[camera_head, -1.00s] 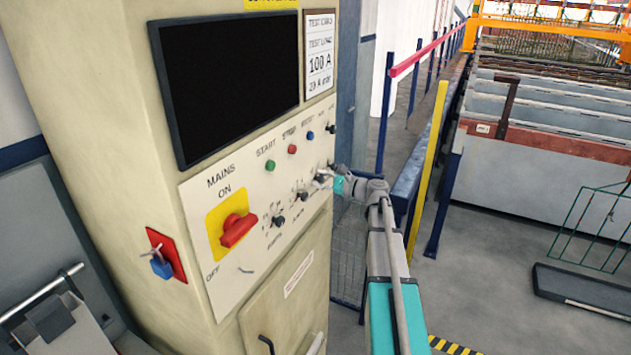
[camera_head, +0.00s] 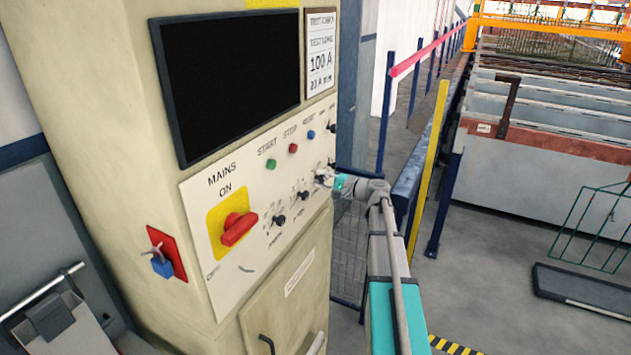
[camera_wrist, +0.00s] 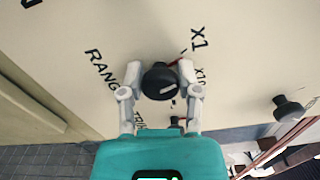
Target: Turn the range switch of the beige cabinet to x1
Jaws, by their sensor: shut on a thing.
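The beige cabinet (camera_head: 105,130) stands at the left in the head view, with a pale control panel (camera_head: 205,285). In the wrist view, the range switch (camera_wrist: 160,84) is a round black knob beside the lettering RANGE. The x1 mark (camera_wrist: 199,38) is up and right of it, and the x10 mark (camera_wrist: 201,77) is at its right. A thin red line runs from the knob's upper right toward x1. My gripper (camera_wrist: 160,75) is shut on the knob, one finger on each side. In the head view my gripper (camera_head: 325,178) is at the panel's right part and hides the knob.
Another black knob (camera_wrist: 289,108) is right of my gripper in the wrist view. The red mains switch (camera_head: 238,229), small black knobs (camera_head: 279,221) and the green start button (camera_head: 270,164) share the panel. A yellow post (camera_head: 427,180) and railing stand right of the cabinet.

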